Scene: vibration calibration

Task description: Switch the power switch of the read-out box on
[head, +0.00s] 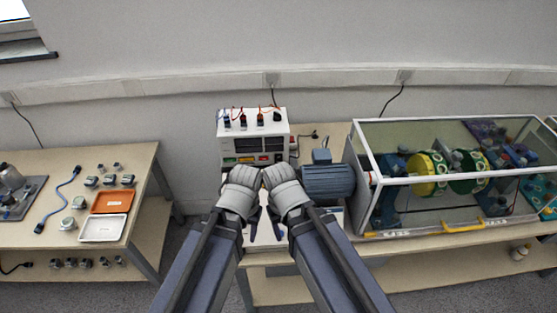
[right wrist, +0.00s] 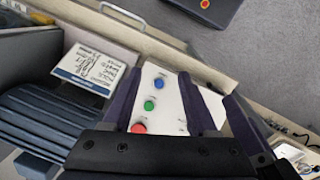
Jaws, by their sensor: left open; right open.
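The read-out box (head: 254,144) is a white box with dark displays at the back of the middle table in the head view. Its lower front carries a green label, a yellow one and a small red part (head: 264,158), too small to tell which way it is set. My left gripper (head: 252,231) is open and points down in front of the box, apart from it. My right gripper (head: 277,229) is close beside it; in the right wrist view its fingers (right wrist: 158,82) are open and empty above a white panel (right wrist: 170,100) with blue, green and red buttons.
A blue motor (head: 328,181) stands right of my grippers, next to a framed clear enclosure (head: 455,195) with yellow and green discs. A written card (right wrist: 88,68) lies by the motor. A left table (head: 60,170) holds orange (head: 112,201) and white (head: 103,228) trays.

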